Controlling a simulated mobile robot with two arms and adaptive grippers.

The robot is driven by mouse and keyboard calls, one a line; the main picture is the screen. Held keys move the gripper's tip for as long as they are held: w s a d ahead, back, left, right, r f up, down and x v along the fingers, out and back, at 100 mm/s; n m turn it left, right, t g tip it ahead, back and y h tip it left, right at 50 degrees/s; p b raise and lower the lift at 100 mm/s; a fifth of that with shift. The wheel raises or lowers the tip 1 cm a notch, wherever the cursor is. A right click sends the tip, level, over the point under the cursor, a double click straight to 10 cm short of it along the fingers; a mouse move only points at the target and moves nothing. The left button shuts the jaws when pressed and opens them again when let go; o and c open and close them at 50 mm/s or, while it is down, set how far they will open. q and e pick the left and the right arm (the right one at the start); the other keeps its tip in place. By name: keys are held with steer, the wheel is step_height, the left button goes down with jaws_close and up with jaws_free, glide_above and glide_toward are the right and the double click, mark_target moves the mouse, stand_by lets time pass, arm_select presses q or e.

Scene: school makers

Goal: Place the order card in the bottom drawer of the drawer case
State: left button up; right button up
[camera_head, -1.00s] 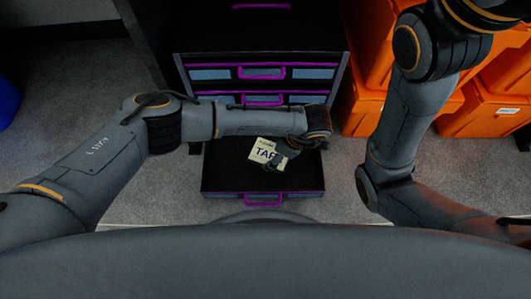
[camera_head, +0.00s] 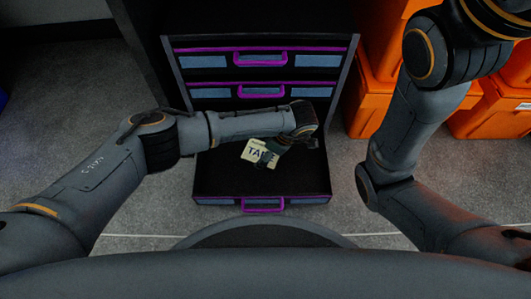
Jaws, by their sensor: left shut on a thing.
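The order card (camera_head: 251,154) is a small cream card with dark lettering. My left gripper (camera_head: 265,160) is shut on the card, over the open bottom drawer (camera_head: 225,184). The gripper and wrist cover part of the card's right side. I cannot tell whether the card touches the drawer floor. The drawer case (camera_head: 180,75) is dark with purple handles and blue label strips. Its bottom drawer is pulled out towards me and its other visible drawers are shut. My right arm is at the right, but its gripper is not in view.
Orange bins (camera_head: 485,112) stand to the right of the drawer case. Grey carpet (camera_head: 60,120) is bare to the left. My left forearm lies across the drawer case's lower front, above the open drawer.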

arm_select(q)
steer(key=o, duration=1.1)
steer(key=shift+o, duration=0.2)
steer(key=p+v, duration=0.8)
steer(key=v, duration=0.4)
